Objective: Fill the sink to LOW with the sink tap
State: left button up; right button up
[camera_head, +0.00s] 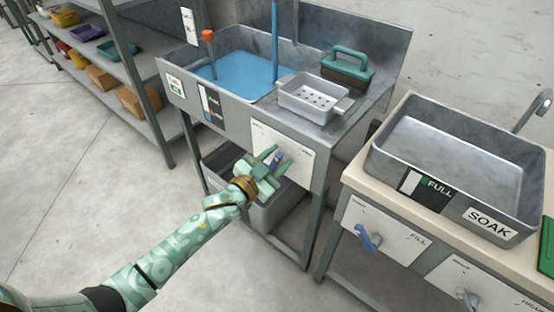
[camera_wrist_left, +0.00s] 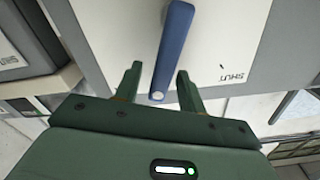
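The grey sink (camera_head: 174,61) at the centre back holds blue water (camera_head: 238,72), and a blue stream (camera_head: 275,40) runs down into it. A dark gauge label (camera_head: 211,104) is on its front, too small to read. A white panel (camera_head: 297,150) below the sink bears a blue lever (camera_head: 277,159), which is the tap handle by its look. My left gripper (camera_head: 271,160) is at this lever. In the left wrist view the lever (camera_wrist_left: 174,50) points toward my open fingers (camera_wrist_left: 158,88), its end between them with gaps at both sides. The panel (camera_wrist_left: 235,55) reads SHUT at right.
An orange-topped post (camera_head: 208,37) stands in the sink. A SOAK basin (camera_head: 455,140) with another blue lever (camera_head: 368,237) is at right. A grey bin (camera_head: 270,208) is underneath.

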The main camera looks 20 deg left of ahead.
pick_arm(q)
grip_shut()
